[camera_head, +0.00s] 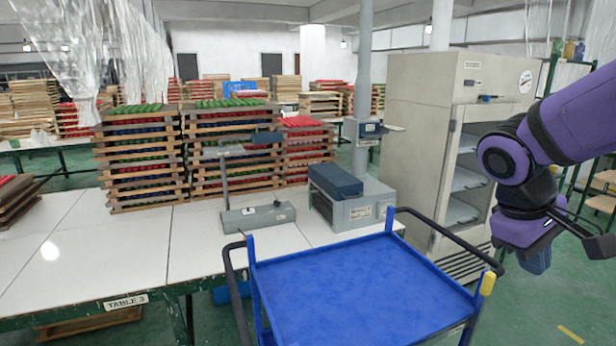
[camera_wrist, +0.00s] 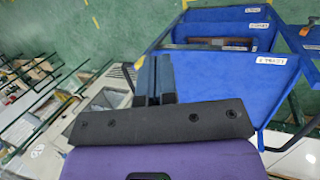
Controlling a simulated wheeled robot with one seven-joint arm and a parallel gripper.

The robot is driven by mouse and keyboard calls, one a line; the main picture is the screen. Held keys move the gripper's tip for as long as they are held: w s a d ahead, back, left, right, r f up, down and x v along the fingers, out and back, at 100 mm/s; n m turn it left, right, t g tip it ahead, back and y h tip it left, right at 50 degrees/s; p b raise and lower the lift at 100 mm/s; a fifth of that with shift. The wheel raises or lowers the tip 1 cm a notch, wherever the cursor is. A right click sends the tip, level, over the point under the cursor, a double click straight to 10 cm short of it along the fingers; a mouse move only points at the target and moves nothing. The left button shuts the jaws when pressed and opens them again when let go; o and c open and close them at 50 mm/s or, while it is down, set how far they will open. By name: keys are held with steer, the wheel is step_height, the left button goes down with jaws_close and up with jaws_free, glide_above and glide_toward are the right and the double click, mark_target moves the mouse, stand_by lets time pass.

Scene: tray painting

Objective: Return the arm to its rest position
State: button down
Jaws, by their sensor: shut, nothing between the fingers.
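My purple arm reaches in from the right edge of the head view, bent at a dark joint. My gripper (camera_head: 537,262) hangs from its end, pointing down, to the right of the blue cart (camera_head: 360,290). In the wrist view my gripper (camera_wrist: 154,75) has its two dark fingers together, with nothing between them. The cart's blue panels (camera_wrist: 225,75) lie beyond and to the right of the fingers there. In the head view the gripper is apart from the cart and the cabinet.
The cart's blue top is empty. Table 3 (camera_head: 105,245) has a scale (camera_head: 258,217), a grey machine (camera_head: 350,210) and stacked trays of coloured pieces (camera_head: 140,160). A tall cabinet (camera_head: 450,150) stands behind my gripper. Green floor (camera_head: 545,310) is open at the lower right.

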steer(key=s+a+r+m+t+y, duration=0.3)
steer(key=s+a+r+t+y, duration=0.1)
steer(key=s+r+t, duration=0.2)
steer(key=shift+s+a+r+y, duration=0.3)
steer(key=shift+a+r, duration=0.05)
steer(key=shift+r, duration=0.35)
steer(key=shift+d, duration=0.1)
stand_by(0.7)
